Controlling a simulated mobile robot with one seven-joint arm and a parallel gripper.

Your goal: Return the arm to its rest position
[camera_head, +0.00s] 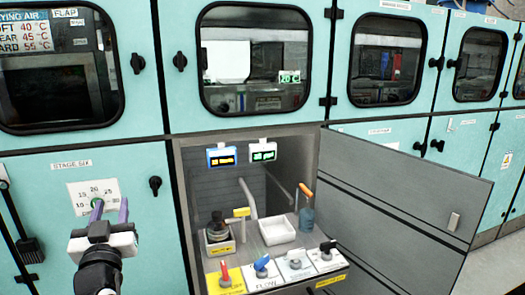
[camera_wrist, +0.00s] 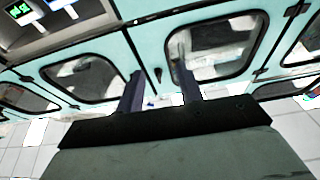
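My gripper (camera_head: 111,206) is at the lower left in the head view, in front of the teal cabinet panel marked "STAGE SIX" (camera_head: 70,166). Its two purple fingers point up and stand apart with nothing between them. In the wrist view my gripper (camera_wrist: 158,72) also shows two dark fingers set apart, with an empty gap. My arm's wrist is below the fingers at the bottom left of the head view. The rest of the arm is out of view.
An open bay right of my gripper holds a white tray (camera_head: 278,231), a dark-topped container (camera_head: 218,228), a bottle with an orange top (camera_head: 306,215) and several colored valve handles. Its grey door (camera_head: 400,190) stands open to the right.

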